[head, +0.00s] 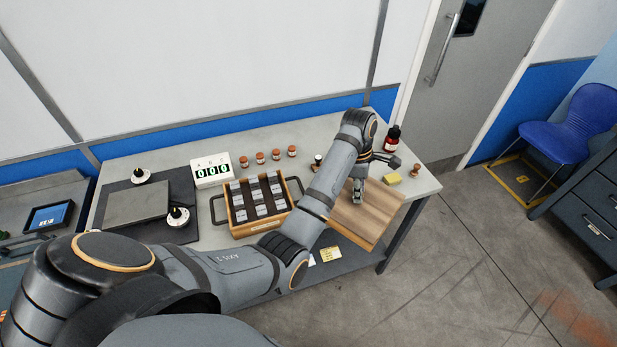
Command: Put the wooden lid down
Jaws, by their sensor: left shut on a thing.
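The wooden lid (372,212) is a flat brown board at the right part of the bench. My left gripper (357,190) reaches down from above and is shut on the lid near its back left part. The lid's near corner reaches past the bench's front edge in the picture. I cannot tell whether the lid touches the bench top or hangs just above it. My left forearm hides part of the bench left of the lid. My right gripper is not in view.
An open wooden box (238,229) with several grey blocks stands left of the lid. A yellow block (392,178) and a dark red-labelled bottle (392,138) stand behind it. Several small brown jars (275,155) line the back. A counter (211,171) stands further left.

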